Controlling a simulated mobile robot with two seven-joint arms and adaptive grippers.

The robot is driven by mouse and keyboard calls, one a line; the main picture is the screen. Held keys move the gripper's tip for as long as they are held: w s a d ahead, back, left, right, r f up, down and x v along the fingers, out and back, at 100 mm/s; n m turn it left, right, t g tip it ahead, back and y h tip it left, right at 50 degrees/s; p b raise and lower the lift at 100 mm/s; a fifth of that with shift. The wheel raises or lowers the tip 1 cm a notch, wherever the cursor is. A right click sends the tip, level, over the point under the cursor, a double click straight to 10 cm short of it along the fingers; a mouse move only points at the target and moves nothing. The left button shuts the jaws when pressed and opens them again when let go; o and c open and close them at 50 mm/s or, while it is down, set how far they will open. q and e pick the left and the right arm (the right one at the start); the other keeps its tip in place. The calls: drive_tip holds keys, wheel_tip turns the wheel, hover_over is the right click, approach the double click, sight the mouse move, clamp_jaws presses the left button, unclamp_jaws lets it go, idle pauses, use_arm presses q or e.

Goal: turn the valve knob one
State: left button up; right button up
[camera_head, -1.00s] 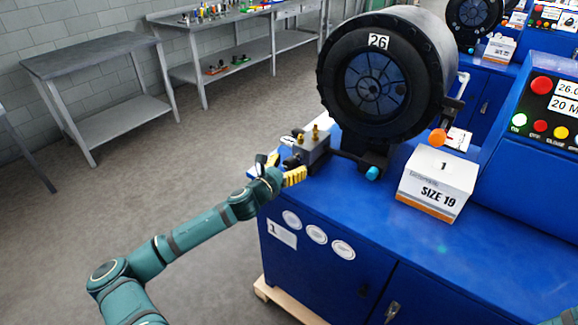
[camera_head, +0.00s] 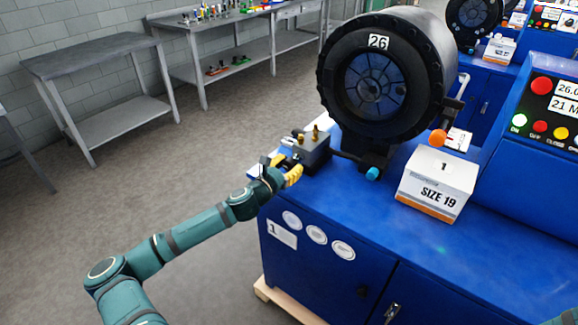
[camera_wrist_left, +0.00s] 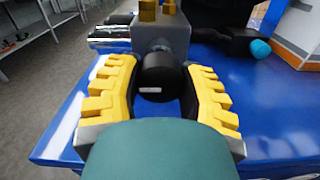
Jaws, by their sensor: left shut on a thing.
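The valve knob is a short black cylinder with a small pale mark, in the middle of the left wrist view (camera_wrist_left: 160,76). It sits on the near face of a grey valve block (camera_head: 313,150) with brass fittings on top, at the left corner of the blue bench. My left gripper (camera_head: 286,168) has its yellow fingers on either side of the knob and is shut on it; the fingers also show in the left wrist view (camera_wrist_left: 160,92). In the head view the gripper mostly hides the knob. My right gripper is out of view.
The black crimper head (camera_head: 378,85) marked 26 stands behind the valve block. A white SIZE 19 box (camera_head: 437,183) and a control panel (camera_head: 550,110) stand to the right on the blue bench (camera_head: 340,205). Open floor lies to the left, with grey tables behind.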

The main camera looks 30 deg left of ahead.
use_arm(q)
drive_tip(key=m, duration=0.2)
drive_tip(key=shift+m, duration=0.3)
drive_tip(key=m+b, duration=0.1)
drive_tip(key=m, duration=0.2)
drive_tip(key=shift+m, duration=0.3)
drive_tip(key=m+b, duration=0.1)
drive_tip(key=m, duration=0.5)
drive_tip(key=shift+m, duration=0.3)
drive_tip(key=shift+b, duration=0.3)
drive_tip(key=o, duration=1.2)
drive_tip(key=s, duration=0.8)
drive_tip(key=s+a, duration=0.1)
drive_tip(key=s, duration=0.3)
